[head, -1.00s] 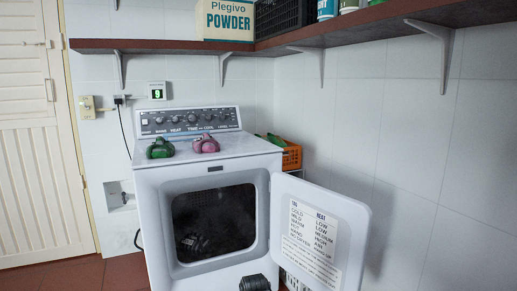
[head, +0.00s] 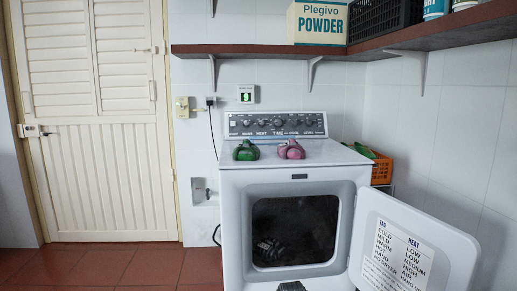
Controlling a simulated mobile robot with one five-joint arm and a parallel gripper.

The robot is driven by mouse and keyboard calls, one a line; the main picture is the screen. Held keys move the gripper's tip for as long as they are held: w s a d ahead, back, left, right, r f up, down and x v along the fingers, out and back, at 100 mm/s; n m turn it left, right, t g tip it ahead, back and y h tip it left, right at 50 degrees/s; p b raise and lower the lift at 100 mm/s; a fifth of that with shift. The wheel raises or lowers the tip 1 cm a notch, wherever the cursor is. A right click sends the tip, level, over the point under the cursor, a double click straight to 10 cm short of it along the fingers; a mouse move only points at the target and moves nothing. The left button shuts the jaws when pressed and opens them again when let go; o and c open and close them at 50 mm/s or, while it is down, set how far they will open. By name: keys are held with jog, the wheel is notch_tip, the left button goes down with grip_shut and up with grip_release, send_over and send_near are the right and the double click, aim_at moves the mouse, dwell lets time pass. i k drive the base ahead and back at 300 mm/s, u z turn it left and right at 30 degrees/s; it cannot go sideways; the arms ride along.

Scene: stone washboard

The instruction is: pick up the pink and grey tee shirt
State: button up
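A small crumpled pink bundle with a greyish part (head: 291,150), which looks like the pink and grey tee shirt, lies on top of the white dryer (head: 232,190), in front of the control panel. A similar green bundle (head: 246,151) lies to its left, a small gap apart. A dark piece (head: 291,286) at the bottom edge, below the dryer opening, looks like the tip of my arm or gripper. It is well below and in front of the bundles. Most of it is cut off, and its fingers cannot be made out.
The dryer door (head: 408,248) stands open to the right. A dark shape (head: 268,248) shows inside the drum, too dim to identify. An orange crate (head: 382,170) is behind the dryer's right side. A brown shelf (head: 258,51) runs above. Red floor (head: 110,265) is clear at left.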

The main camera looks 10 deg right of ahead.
aim_at(292, 150)
jog(key=u, duration=0.35)
jog(key=i, duration=1.55)
jog(key=z, duration=0.9)
